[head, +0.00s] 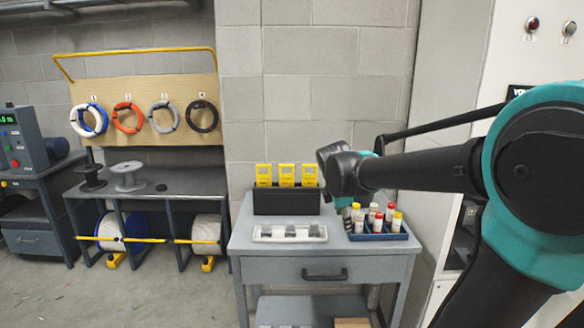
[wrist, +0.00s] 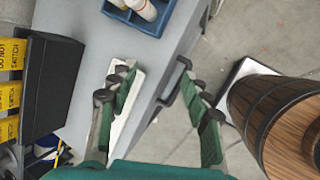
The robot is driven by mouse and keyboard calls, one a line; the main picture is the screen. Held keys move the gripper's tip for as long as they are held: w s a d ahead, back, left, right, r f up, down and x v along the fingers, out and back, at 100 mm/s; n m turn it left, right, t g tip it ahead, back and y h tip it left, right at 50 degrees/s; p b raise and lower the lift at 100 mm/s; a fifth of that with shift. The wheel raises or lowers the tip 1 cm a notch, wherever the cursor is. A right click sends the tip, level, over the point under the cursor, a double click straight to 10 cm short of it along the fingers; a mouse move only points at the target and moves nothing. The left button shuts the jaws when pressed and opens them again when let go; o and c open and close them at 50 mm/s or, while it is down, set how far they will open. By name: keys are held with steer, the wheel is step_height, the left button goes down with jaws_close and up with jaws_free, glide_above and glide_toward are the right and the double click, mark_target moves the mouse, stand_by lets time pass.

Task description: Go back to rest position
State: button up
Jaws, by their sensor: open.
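My gripper (head: 347,212) hangs over the grey workbench (head: 240,243), between the black holder (head: 286,203) and the blue tray (head: 385,236). In the wrist view my gripper (wrist: 155,70) has its two green-padded fingers spread apart with nothing between them. The bench edge and a dark drawer handle lie beneath. The white tray (head: 258,234) with small grey pieces lies at the front of the bench and is partly hidden by the left finger in the wrist view. In the head view my gripper covers part of the blue tray's left end.
Yellow tags (head: 286,174) stand in the black holder. Bottles with red, yellow and white caps (head: 391,212) stand in the blue tray. A spool bench (head: 150,185) stands left. A wooden barrel-like thing (wrist: 275,115) shows right in the wrist view. Floor is open at the lower left.

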steer(key=s+d+f+m+y, duration=0.1)
steer(key=s+f+m, duration=0.8)
steer(key=m, duration=0.1)
steer(key=s+d+f+m+y, duration=0.1)
steer(key=s+d+f+m, duration=0.1)
steer(key=s+f+m, duration=0.6)
steer(key=shift+s+d+f+m+g+y, duration=0.35)
steer(key=shift+s+m, duration=0.55)
steer(key=shift+m, duration=0.2)
